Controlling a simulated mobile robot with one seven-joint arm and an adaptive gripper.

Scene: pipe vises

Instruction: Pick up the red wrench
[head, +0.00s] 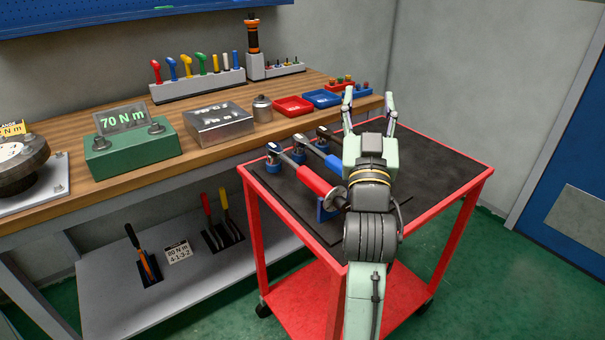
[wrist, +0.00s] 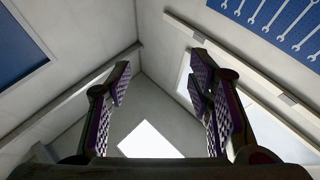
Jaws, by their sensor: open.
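The red wrench (head: 312,181) has a red handle and a metal shaft with its head at the upper left. It lies on the dark top of the red cart (head: 445,170), with its near end by a round metal piece and a blue block. A blue-handled wrench (head: 333,162) and a black-handled wrench (head: 327,133) lie beyond it, partly hidden by my arm. My gripper (head: 368,103) is open and empty, above and to the right of the red wrench and apart from it.
The wooden workbench (head: 90,185) behind the cart holds a green 70 N m box (head: 132,150), a metal box (head: 218,123), and red (head: 293,105) and blue (head: 322,98) trays. Tools stand on its lower shelf (head: 110,290). The cart's right side is clear.

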